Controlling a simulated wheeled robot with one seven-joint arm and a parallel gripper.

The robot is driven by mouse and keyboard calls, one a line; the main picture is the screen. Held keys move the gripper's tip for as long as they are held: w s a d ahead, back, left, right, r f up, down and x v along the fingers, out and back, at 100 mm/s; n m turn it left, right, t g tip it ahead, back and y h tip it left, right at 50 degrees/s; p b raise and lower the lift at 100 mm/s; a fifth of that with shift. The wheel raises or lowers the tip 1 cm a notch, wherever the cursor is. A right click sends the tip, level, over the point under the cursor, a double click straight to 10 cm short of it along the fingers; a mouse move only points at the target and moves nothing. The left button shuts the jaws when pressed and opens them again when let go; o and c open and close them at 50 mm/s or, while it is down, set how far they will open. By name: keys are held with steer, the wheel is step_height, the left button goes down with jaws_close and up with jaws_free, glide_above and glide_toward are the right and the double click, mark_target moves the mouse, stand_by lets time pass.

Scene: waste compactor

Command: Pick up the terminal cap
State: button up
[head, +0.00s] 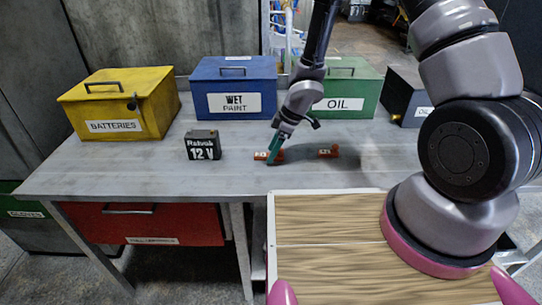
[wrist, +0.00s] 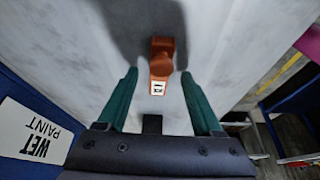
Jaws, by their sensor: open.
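Two small orange-red caps with white labels lie on the grey table. The left cap (head: 261,156) is right by my gripper (head: 273,153), partly hidden by its green fingers. The right cap (head: 328,152) lies a short way to the right, clear of the gripper. In the wrist view one orange cap (wrist: 161,62) lies ahead, its labelled end near the gap between the two open green fingers (wrist: 157,85). The fingers are apart and empty. I cannot tell for certain whether they touch the cap.
A black 12 V battery (head: 203,145) stands left of the caps. Behind are a yellow batteries box (head: 121,101), a blue wet paint box (head: 235,85), a green oil box (head: 348,88) and a dark box (head: 405,95). Bare table (head: 110,170) lies at left.

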steer(key=shift+a+f, duration=0.1)
steer(key=shift+f, duration=0.25)
jaws_close()
steer(key=shift+r, duration=0.2)
